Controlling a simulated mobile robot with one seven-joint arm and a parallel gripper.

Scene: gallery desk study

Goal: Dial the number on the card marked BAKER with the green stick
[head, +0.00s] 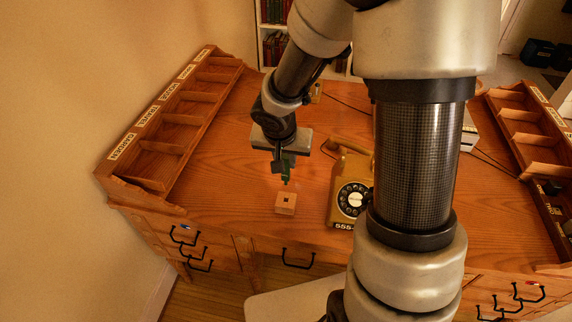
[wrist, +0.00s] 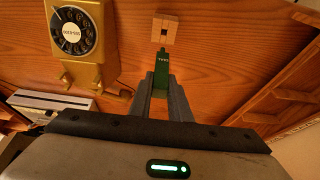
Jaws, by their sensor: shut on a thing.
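My gripper (head: 283,158) is shut on the green stick (head: 287,173) and holds it point down above the desk. In the wrist view the gripper (wrist: 160,85) grips the stick (wrist: 163,62), which bears small pale lettering. The stick's tip is near a small wooden block with a square hole (head: 286,203), and appears apart from it; the block also shows in the wrist view (wrist: 164,28). The mustard rotary telephone (head: 338,200) stands right of the block, its black dial (head: 353,198) facing up. My arm covers part of the phone. I cannot make out a card marked BAKER.
A pigeonhole rack (head: 200,97) with labels lines the desk's left edge, and another (head: 525,125) the right edge. A white-sided box (wrist: 50,105) is beyond the phone in the wrist view. The wooden desk (head: 235,165) is clear left of the block.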

